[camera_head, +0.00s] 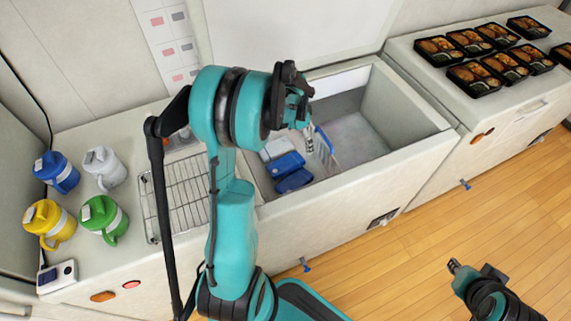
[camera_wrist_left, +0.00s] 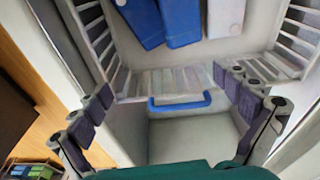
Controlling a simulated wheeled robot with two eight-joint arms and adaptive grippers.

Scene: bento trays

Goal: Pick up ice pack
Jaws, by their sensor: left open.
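Blue ice packs (camera_head: 287,164) lie in the open chest freezer (camera_head: 415,143), with white packs (camera_head: 276,149) beside them. In the left wrist view, blue packs (camera_wrist_left: 180,22) and a white pack (camera_wrist_left: 225,17) lie in a white wire basket (camera_wrist_left: 165,84) at the top. My left gripper (camera_head: 303,117) hangs above the freezer opening.
The basket has a blue handle (camera_wrist_left: 180,103). The freezer's right part is empty. A wire rack (camera_head: 178,194) and several coloured jugs (camera_head: 57,172) stand on the left counter. Several filled bento trays (camera_head: 474,77) sit on the right counter. My left arm covers part of the freezer's left side.

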